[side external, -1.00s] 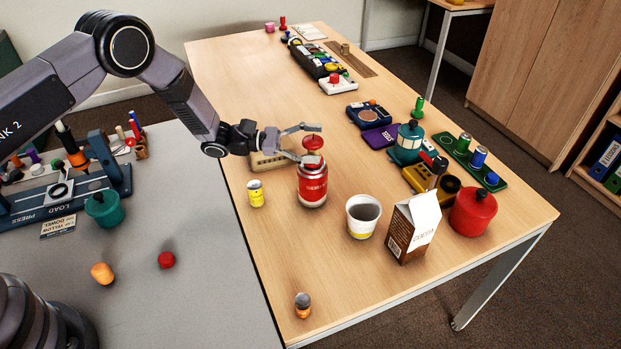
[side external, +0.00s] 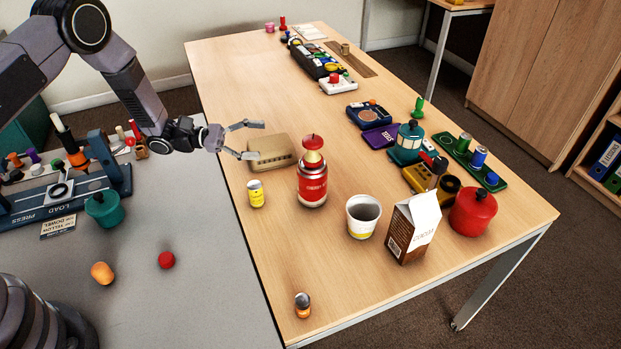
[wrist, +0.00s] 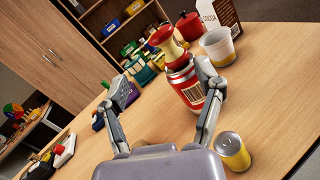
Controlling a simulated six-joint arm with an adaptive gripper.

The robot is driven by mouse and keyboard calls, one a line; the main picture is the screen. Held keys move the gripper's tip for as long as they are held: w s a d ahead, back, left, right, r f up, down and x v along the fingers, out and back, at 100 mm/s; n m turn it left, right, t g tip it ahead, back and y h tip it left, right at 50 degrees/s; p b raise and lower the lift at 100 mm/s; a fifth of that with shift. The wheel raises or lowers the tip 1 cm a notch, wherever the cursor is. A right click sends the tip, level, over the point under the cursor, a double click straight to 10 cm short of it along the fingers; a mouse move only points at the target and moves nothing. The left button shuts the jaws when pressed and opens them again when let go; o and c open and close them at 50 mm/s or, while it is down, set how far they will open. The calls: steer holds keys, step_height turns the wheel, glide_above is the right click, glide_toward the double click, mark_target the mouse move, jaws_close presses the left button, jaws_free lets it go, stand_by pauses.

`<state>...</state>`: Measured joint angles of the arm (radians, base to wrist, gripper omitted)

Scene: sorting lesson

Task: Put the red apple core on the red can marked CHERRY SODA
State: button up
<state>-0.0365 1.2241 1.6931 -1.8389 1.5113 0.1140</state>
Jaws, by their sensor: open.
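The red apple core (side external: 313,151), with red ends and a pale narrow middle, stands upright on top of the red can (side external: 312,187) marked CHERRY SODA. In the wrist view the apple core (wrist: 165,41) also sits on the can (wrist: 184,88), beyond my fingers. My gripper (side external: 254,140) is open and empty, to the left of the can and apart from both. In the wrist view my gripper's fingers (wrist: 166,92) are spread wide with nothing held between them.
A small yellow can (side external: 255,194) stands left of the red can, and a beige box (side external: 271,153) lies behind it. A white cup (side external: 363,217), a cocoa carton (side external: 413,229) and a red pot (side external: 472,211) stand to the right. The table's front is mostly clear.

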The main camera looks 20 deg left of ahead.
steer(key=s+a+r+m+g+y, duration=0.1)
steer(key=s+r+m+g+y, duration=0.1)
steer(key=s+r+m+g, duration=0.45)
steer(key=s+r+m+g+y, duration=0.1)
steer(key=s+r+m+y, duration=0.25)
steer(key=s+r, duration=0.65)
steer(key=s+a+r+m+t+y, duration=0.3)
steer(key=s+a+r+m+y, duration=0.1)
steer(key=s+a, duration=0.4)
steer(key=s+a+r+m+t+y, duration=0.3)
steer(key=s+a+r+y, duration=0.3)
steer(key=s, duration=0.4)
steer(key=shift+a+m+t+y, duration=0.4)
steer(key=shift+a+t+y, duration=0.35)
steer(key=shift+a+y, duration=0.15)
